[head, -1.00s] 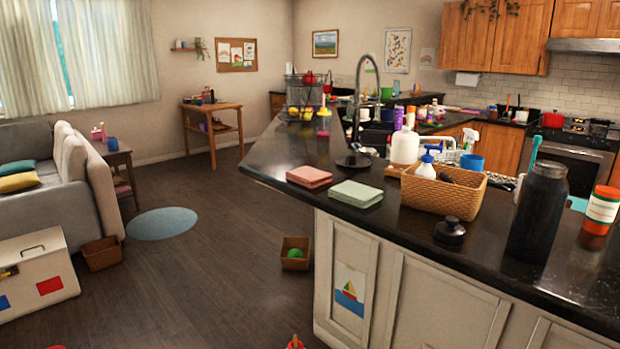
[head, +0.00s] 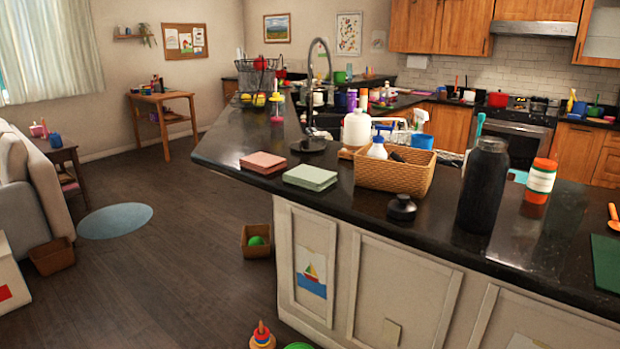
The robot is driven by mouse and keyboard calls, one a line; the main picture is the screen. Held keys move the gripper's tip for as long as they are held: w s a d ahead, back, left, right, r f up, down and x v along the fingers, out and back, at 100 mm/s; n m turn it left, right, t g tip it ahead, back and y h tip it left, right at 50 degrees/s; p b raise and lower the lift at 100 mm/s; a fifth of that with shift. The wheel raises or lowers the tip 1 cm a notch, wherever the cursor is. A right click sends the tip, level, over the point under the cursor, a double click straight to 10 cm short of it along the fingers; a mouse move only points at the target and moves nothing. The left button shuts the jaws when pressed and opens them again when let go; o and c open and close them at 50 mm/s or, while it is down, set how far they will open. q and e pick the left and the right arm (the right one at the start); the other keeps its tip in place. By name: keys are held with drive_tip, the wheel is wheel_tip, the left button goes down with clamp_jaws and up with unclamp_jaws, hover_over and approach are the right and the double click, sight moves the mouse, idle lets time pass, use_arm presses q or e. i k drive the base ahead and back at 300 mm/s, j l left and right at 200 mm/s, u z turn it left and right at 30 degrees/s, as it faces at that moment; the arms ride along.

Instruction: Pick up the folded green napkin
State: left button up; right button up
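The folded green napkin (head: 311,177) lies flat on the dark countertop (head: 245,144), near its front edge. It is a pale green square stack. A folded pink napkin (head: 263,162) lies just to its left and a little farther back, apart from it. A wicker basket (head: 394,178) stands close to its right. Neither of my grippers shows in the head view.
A black lid (head: 402,208), a dark bottle (head: 484,185) and an orange-and-white jar (head: 539,181) stand to the right on the counter. A tall faucet (head: 318,85) rises behind the napkins. The floor (head: 170,265) at left is mostly open, with a small box (head: 257,240) near the cabinet.

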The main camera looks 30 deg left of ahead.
sight(311, 177)
drive_tip(key=j+z, duration=0.1)
drive_tip(key=j, duration=0.65)
drive_tip(key=k+j, duration=0.1)
drive_tip(key=j, duration=0.65)
drive_tip(key=j+z, duration=0.15)
drive_tip(key=j, duration=0.6)
